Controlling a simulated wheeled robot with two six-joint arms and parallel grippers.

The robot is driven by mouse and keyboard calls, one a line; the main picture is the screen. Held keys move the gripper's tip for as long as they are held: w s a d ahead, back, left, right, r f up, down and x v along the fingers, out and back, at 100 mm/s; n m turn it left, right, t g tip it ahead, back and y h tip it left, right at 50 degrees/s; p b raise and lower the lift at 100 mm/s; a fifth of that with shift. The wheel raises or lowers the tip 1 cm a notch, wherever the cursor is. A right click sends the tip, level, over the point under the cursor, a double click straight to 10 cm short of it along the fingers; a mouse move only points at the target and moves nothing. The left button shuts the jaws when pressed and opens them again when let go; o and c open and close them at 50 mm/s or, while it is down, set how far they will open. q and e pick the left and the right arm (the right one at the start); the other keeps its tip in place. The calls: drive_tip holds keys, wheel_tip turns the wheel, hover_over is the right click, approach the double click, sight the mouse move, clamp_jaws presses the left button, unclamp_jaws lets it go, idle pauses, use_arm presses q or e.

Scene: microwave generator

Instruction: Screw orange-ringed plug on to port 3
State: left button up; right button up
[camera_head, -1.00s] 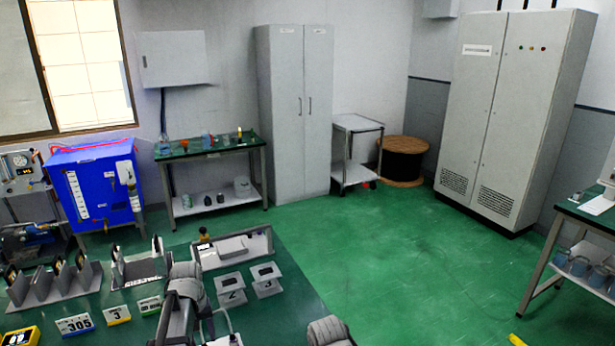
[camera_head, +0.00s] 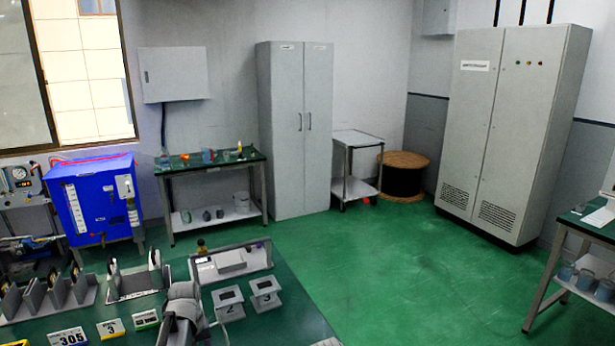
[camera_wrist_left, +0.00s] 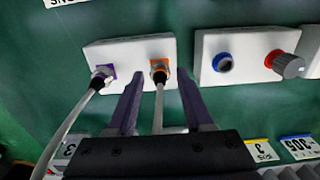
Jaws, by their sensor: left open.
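In the left wrist view, a black plug with an orange ring (camera_wrist_left: 159,73) sits at the right of a white block (camera_wrist_left: 130,50), with a grey cable running toward me. A purple-ringed plug (camera_wrist_left: 101,77) with its own cable sits at the left of that block. My left gripper (camera_wrist_left: 161,82) is open, its two purple fingers on either side of the orange-ringed plug and its cable; contact is unclear. In the head view, stands marked 2 (camera_head: 228,301) and 3 (camera_head: 265,292) stand on the green table. My right gripper is not seen.
In the left wrist view, another white block has a blue-ringed port (camera_wrist_left: 223,62) and a grey knob (camera_wrist_left: 288,64) with a red ring.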

use_arm(q)
clamp_jaws()
idle(0.5)
idle(0.8)
drive_tip(key=shift+r, duration=0.15)
drive_tip(key=shift+r+p, duration=2.9)
drive_tip(key=shift+p, duration=0.15)
drive_tip(key=shift+s+d+f, duration=0.1)
drive_tip(key=shift+s+d, duration=0.15)
drive_tip(key=shift+d, duration=0.55)
drive_tip(key=shift+s+d+f, duration=0.1)
drive_tip(key=shift+s+d, duration=0.1)
drive_tip(key=shift+d, duration=0.6)
drive_tip(key=shift+s+d+f, duration=0.1)
drive_tip(key=shift+s+d, duration=0.15)
drive_tip(key=shift+d, duration=0.55)
drive_tip(key=shift+d, duration=0.15)
